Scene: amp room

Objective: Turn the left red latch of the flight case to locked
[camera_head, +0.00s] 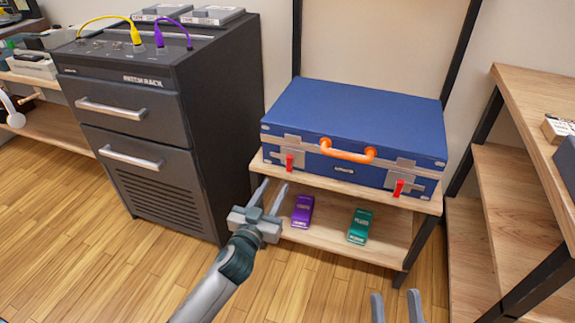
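The blue flight case (355,118) lies closed on the top board of a small wooden shelf, with an orange handle (347,153) on its front. Its left red latch (289,163) hangs about upright on the front, left of the handle. A second red latch (398,188) sits right of the handle, slightly tilted. My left gripper (269,195) is in front of and below the left latch, its two fingers apart with nothing between them, not touching the latch. My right gripper (397,304) shows only its fingertips at the bottom edge, apart and empty.
A dark patch rack cabinet (185,125) stands close left of the case, with yellow and purple cables on top. A purple pedal (303,211) and a green pedal (360,226) lie on the lower board. A wooden shelf unit (515,200) stands right. Floor in front is clear.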

